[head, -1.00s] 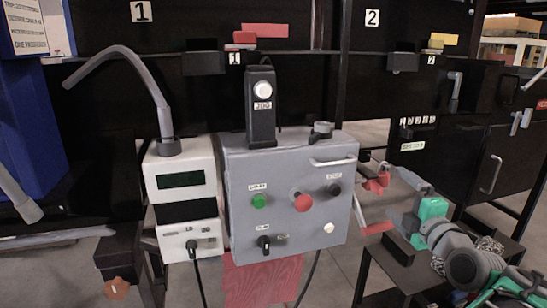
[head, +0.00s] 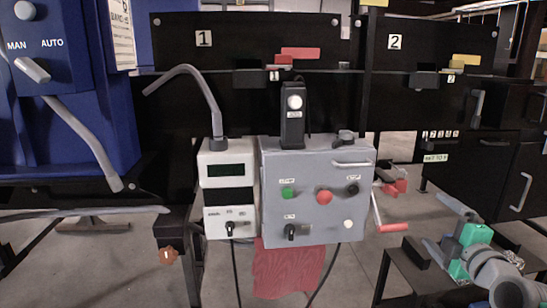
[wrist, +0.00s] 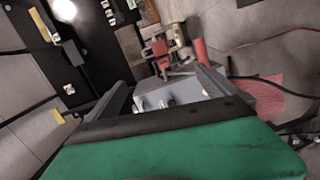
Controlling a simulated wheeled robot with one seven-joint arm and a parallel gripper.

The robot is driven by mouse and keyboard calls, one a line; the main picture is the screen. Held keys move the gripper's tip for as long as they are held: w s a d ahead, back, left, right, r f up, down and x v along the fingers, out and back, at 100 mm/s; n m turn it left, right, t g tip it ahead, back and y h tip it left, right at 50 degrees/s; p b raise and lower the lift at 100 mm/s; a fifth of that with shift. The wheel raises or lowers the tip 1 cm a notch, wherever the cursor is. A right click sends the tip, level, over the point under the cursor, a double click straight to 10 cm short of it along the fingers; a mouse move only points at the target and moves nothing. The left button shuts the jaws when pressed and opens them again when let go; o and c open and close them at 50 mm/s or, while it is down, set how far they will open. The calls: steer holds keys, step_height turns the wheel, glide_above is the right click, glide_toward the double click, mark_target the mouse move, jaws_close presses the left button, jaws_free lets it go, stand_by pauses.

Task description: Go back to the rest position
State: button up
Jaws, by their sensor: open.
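My gripper (head: 443,232) is at the lower right of the head view, with grey fingers and a green body. Its two fingers are spread apart with nothing between them. The wrist view also shows the gripper (wrist: 163,82) from behind, its green body filling the bottom. In the head view it is to the right of the grey control box (head: 318,190), apart from it. The box carries a green button (head: 288,193), a red button (head: 324,197), dark knobs and a handle.
A white meter unit (head: 229,190) with a curved grey arm stands left of the box. A blue cabinet (head: 60,120) is at far left. A red crank handle (head: 393,227) sits between box and gripper. A low dark stand (head: 405,270) lies below the gripper.

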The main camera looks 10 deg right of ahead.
steer(key=w+a+r+m+g+y+p, duration=0.2)
steer(key=w+a+r+m+g+p, duration=0.15)
steer(key=a+p, duration=0.7)
steer(key=w+a+r+m+g+y+p, duration=0.2)
steer(key=a+r+m+g+p, duration=0.15)
steer(key=a+p, duration=0.7)
steer(key=s+a+r+m+g+p, duration=0.3)
steer(key=s+a+m+g+p, duration=0.3)
steer(key=s+a, duration=0.8)
steer(key=m+p, duration=0.1)
steer(key=p, duration=0.2)
steer(key=shift+s+a, duration=0.15)
steer(key=shift+s, duration=0.1)
stand_by(0.4)
